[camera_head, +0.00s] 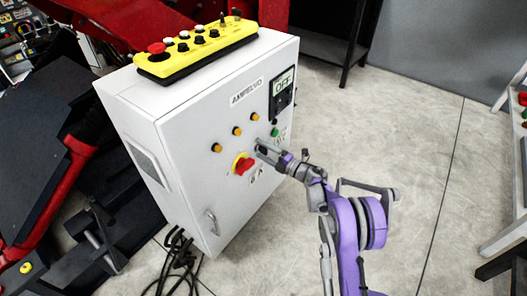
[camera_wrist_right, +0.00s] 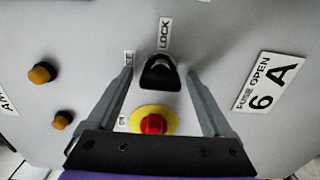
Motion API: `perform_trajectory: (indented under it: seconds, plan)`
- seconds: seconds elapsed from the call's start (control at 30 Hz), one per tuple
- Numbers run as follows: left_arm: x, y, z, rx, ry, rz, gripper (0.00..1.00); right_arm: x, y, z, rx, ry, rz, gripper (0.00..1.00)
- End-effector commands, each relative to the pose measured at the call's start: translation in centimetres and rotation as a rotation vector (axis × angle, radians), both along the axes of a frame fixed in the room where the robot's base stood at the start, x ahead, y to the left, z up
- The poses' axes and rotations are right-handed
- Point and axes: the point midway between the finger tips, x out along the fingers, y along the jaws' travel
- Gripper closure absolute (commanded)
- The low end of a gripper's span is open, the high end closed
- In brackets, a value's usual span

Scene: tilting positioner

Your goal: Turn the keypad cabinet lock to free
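The cabinet lock is a black knob (camera_wrist_right: 160,76) on the grey cabinet face in the right wrist view. It appears to point up, towards the LOCK label (camera_wrist_right: 165,34). A second label (camera_wrist_right: 128,58), partly hidden by a finger, sits to its left. My right gripper (camera_wrist_right: 160,88) is open, with one finger on each side of the knob; I cannot tell whether they touch it. In the head view my right gripper (camera_head: 265,151) is at the cabinet front and hides the knob. The white cabinet (camera_head: 215,190) stands upright. My left gripper is not in view.
A red and yellow rotary switch (camera_head: 243,165) sits close by, left of and below my gripper. A yellow control box (camera_head: 195,45) lies on top.

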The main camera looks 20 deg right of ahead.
Motion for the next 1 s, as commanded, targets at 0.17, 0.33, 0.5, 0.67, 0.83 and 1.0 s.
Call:
perform_trajectory:
  seconds: [0.17,0.33,0.5,0.67,0.83,1.0]
  plan:
    - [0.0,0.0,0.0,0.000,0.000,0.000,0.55,0.0,0.0,0.0,0.001,0.001,-0.001,0.15]
    - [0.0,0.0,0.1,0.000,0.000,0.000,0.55,-0.5,-0.5,0.1,0.001,0.001,-0.002,0.15]
    - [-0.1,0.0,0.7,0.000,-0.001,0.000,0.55,-2.7,-2.3,0.2,0.000,0.000,-0.004,0.15]
    - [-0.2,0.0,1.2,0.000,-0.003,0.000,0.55,-5.3,-4.3,0.1,-0.001,-0.001,-0.003,0.15]
    - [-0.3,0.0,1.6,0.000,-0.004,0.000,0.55,-7.4,-5.9,0.1,0.000,0.000,-0.003,0.15]
    - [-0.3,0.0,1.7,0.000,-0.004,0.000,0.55,-8.4,-6.6,0.1,0.000,0.000,-0.001,0.15]
